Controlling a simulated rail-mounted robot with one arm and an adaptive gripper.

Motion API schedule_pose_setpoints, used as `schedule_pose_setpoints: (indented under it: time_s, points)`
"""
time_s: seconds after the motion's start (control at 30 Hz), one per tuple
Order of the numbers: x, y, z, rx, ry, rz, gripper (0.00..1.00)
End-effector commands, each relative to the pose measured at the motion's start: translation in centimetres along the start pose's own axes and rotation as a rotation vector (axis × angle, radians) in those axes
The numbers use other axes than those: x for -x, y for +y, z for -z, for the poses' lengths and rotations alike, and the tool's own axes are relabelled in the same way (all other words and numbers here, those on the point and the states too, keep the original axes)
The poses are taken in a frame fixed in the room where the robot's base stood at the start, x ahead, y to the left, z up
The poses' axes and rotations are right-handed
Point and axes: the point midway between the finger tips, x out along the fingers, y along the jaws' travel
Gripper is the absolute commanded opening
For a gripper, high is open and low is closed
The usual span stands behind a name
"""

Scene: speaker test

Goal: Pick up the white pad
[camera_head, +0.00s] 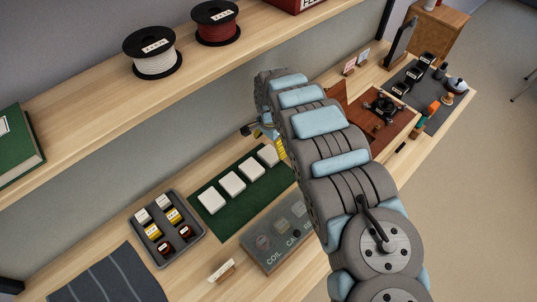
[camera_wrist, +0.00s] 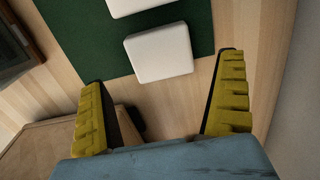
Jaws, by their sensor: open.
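Several white square pads lie in a row on a dark green mat (camera_head: 240,213) on the wooden bench. The pad at the row's right end (camera_head: 268,155) is closest to my gripper (camera_head: 277,143) in the head view. In the wrist view, one white pad (camera_wrist: 160,53) lies flat near the mat's edge, ahead of and between the yellow fingers of my gripper (camera_wrist: 162,72). The fingers are spread wide with nothing between them, and the pad appears apart from them. Part of a second pad (camera_wrist: 136,5) shows at the top edge, on the green mat (camera_wrist: 82,42).
A grey tray (camera_head: 160,262) of labelled jars stands left of the mat. A brown wooden board (camera_head: 385,138) lies to the right. A shelf with white (camera_head: 153,62) and red (camera_head: 217,27) spools overhangs behind.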

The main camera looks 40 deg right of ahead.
Motion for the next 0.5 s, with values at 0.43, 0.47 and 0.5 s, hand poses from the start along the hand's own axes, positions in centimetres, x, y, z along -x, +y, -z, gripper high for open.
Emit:
schedule_pose_setpoints:
  time_s: [0.43,0.47,0.5]
  points:
    - [-3.0,-0.1,-0.1,0.002,0.0,0.004,1.0]
    - [-3.3,-0.1,-0.1,0.001,0.0,0.004,1.0]
    - [-3.7,-0.1,-0.1,0.001,-0.001,0.002,1.0]
